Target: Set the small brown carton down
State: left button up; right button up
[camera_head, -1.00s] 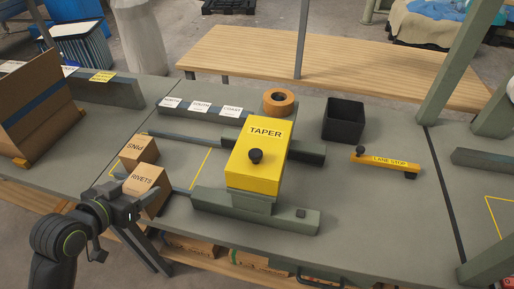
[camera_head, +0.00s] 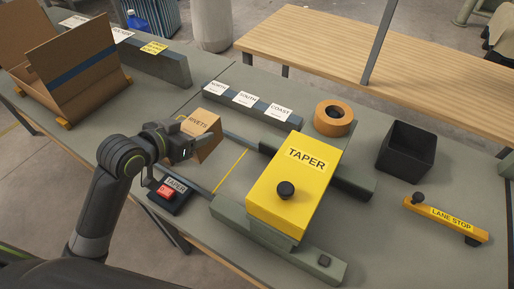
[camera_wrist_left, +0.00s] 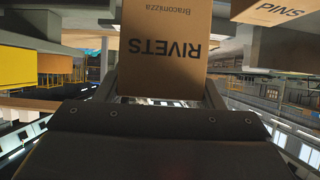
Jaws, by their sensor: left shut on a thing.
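The small brown carton marked RIVETS (camera_head: 207,132) is tilted in the head view, by the left end of the taper's rails. My left gripper (camera_head: 187,148) is shut on its near side. In the left wrist view the carton (camera_wrist_left: 165,45) stands between the fingers (camera_wrist_left: 160,92), its lettering upside down. Whether its bottom touches the bench cannot be told. A second brown carton marked PINS (camera_wrist_left: 278,14) shows at the upper right of the wrist view; in the head view it is hidden or nearly so behind RIVETS. My right gripper is not in view.
The yellow TAPER machine (camera_head: 292,187) stands right of the carton. A red-button box (camera_head: 170,194) sits below my gripper. A large open carton (camera_head: 75,75) stands at left.

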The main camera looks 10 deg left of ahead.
pick_arm(q)
jog(key=shift+s+a, duration=0.1)
jog(key=shift+s, duration=0.15)
notch_tip(320, 180, down, 6)
jog(key=shift+r+b, duration=0.25)
jog(key=shift+b, duration=0.1)
jog(key=shift+f, duration=0.55)
notch_tip(320, 180, down, 3)
jog(key=shift+f, duration=0.1)
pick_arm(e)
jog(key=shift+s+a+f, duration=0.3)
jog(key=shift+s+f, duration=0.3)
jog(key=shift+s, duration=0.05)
pick_arm(q)
jog(key=shift+f+b, duration=0.15)
jog(key=shift+b, duration=0.15)
jog(key=o, duration=1.3)
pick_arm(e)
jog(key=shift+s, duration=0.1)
